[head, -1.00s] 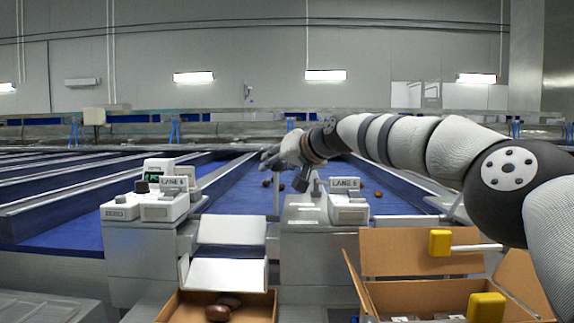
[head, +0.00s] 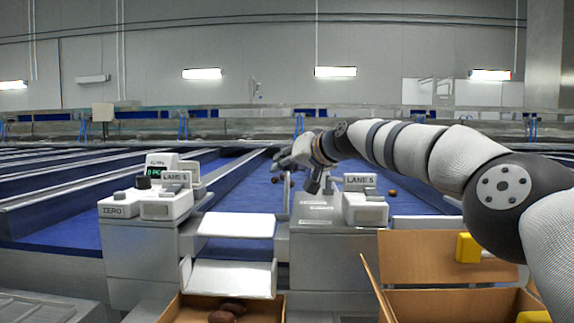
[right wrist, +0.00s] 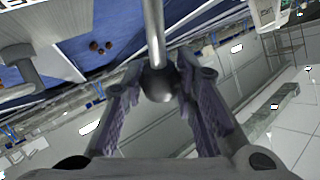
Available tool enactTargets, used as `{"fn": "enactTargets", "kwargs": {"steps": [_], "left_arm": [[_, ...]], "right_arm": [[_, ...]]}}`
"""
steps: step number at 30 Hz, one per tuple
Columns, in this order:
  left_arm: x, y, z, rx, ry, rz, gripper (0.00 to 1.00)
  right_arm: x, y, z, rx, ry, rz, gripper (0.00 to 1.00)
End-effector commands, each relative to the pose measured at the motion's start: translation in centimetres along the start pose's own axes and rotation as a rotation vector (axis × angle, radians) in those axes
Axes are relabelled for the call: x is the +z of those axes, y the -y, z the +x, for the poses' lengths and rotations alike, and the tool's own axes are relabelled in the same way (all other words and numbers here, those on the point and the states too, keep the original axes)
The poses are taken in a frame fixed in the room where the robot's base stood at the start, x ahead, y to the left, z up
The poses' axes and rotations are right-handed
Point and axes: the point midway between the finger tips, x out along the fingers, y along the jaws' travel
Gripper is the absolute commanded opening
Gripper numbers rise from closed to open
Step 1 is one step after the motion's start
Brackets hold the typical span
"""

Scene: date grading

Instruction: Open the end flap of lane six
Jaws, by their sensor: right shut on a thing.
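My right gripper (head: 285,161) is above the lane's front end in the head view. In the right wrist view its fingers (right wrist: 158,90) are shut on a round dark knob (right wrist: 159,84) at the end of a metal rod (right wrist: 153,28). The rod, a lever (head: 287,192), stands upright beside the lane in the head view. A pale flap plate (head: 236,225) lies at the lane's end, left of the lever, above a pale chute (head: 233,278). I cannot tell whether the flap is open. My left gripper is not in view.
A cardboard box (head: 175,309) with dark dates (head: 228,312) sits below the chute. Another open box (head: 420,244) with a yellow block (head: 468,248) stands at the right. A counting unit (head: 160,205) stands left of the flap. Several dates (head: 392,192) lie on the blue belts.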

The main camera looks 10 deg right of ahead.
Motion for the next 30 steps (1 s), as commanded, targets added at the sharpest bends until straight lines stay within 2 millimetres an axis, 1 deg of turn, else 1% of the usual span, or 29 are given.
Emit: {"fn": "enactTargets", "kwargs": {"steps": [1,10,11,12,13,23,26,30], "left_arm": [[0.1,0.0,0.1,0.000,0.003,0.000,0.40],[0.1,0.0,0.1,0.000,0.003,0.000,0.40],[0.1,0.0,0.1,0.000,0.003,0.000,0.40],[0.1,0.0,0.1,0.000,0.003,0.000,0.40],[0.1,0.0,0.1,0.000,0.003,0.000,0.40],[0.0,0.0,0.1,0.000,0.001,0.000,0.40],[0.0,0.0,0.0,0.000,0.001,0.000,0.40],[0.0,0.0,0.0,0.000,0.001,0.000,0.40]], "right_arm": [[0.7,-0.5,0.3,0.007,0.014,-0.001,0.00],[0.9,-0.6,0.4,0.008,0.018,-0.001,0.00],[0.9,-0.6,0.4,0.008,0.018,-0.001,0.33],[0.9,-0.6,0.4,0.008,0.018,-0.001,0.42],[0.9,-0.6,0.4,0.007,0.017,-0.001,0.48],[0.4,-0.2,0.1,0.003,0.008,-0.001,0.48],[0.2,-0.2,-0.7,0.003,0.008,-0.002,0.48],[0.2,-0.2,-2.8,0.002,0.008,-0.001,0.48]]}}
